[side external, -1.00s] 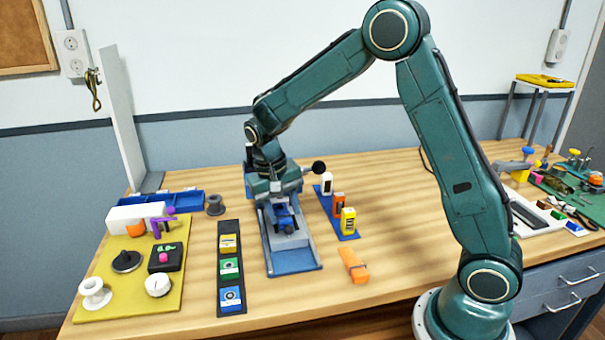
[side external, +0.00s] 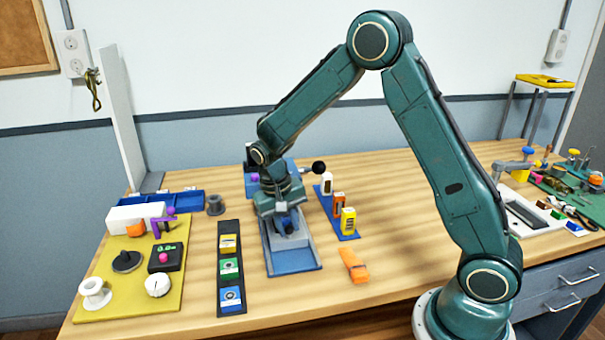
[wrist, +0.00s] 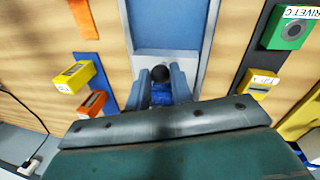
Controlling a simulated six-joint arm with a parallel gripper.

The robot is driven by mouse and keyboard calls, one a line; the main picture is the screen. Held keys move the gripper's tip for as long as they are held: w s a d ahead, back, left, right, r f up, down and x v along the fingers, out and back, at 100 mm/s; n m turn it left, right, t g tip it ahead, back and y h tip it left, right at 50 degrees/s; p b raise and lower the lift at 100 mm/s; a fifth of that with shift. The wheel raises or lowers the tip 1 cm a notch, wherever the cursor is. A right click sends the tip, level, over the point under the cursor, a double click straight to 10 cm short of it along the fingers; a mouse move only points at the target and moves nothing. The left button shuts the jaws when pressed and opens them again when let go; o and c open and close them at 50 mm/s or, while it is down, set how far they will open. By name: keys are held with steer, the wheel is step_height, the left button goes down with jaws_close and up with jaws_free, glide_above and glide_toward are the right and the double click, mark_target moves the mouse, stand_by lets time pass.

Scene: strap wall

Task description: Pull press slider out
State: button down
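The press (side external: 305,172) is a blue body at the back of a blue rail base (side external: 292,262), with a black ball lever (side external: 318,167). The slider (side external: 288,240) is a pale grey block on this rail, with a blue part on top. My gripper (side external: 287,222) is low over the slider and hides part of it. In the wrist view, the two blue-grey fingers of my gripper (wrist: 161,75) stand apart on either side of a dark round knob (wrist: 160,73). A firm grip on the knob is not visible.
A black strip with yellow, green and blue blocks (side external: 230,268) lies left of the rail. A blue strip with upright white, orange and yellow blocks (side external: 348,221) is on the right. A loose orange block (side external: 354,266) lies in front of it. A yellow board (side external: 130,290) is farther left.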

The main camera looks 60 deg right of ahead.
steer(key=s+a, duration=0.8)
steer(key=shift+a, duration=0.1)
stand_by(0.3)
steer(key=c, duration=1.3)
jaws_free()
steer(key=shift+o, duration=0.2)
steer(key=shift+r, duration=0.1)
step_height(320, 180, up, 13)
steer(key=w+a, duration=0.1)
steer(key=a, duration=0.1)
steer(key=shift+w+r, duration=0.2)
